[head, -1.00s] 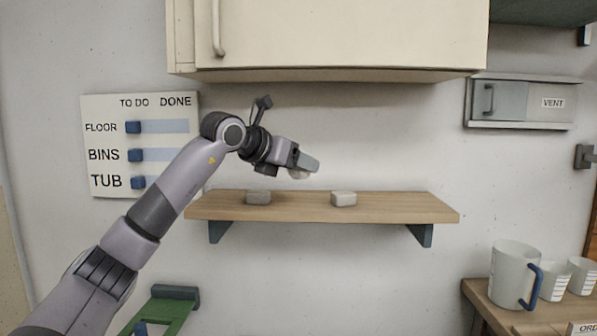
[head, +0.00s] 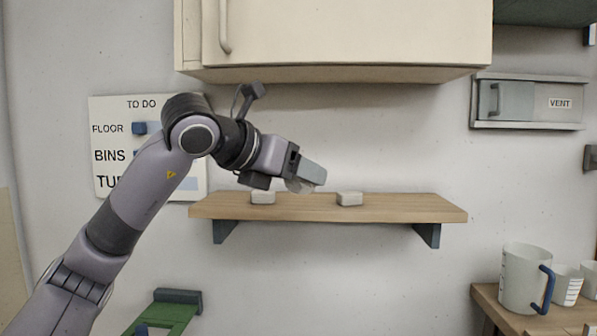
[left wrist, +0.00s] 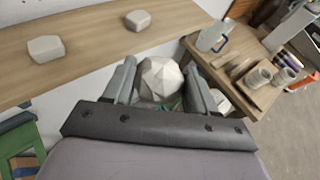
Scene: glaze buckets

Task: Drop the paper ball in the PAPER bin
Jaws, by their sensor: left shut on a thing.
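The paper ball (left wrist: 162,79) is a white, faceted ball. In the left wrist view it sits between the two fingers of my left gripper (left wrist: 160,88), which is shut on it. In the head view my left gripper (head: 305,178) is raised in front of the wall shelf, and only a pale bit of the ball (head: 298,186) shows below the fingers. The PAPER bin cannot be made out in either view. My right gripper is not in view.
A wooden wall shelf (head: 400,208) holds two pale blocks (head: 263,197) (head: 350,199). A cabinet (head: 340,40) hangs above. At right a table (head: 490,297) carries a pitcher (head: 520,280) and cups. A green stool-like thing (head: 165,315) stands low at left.

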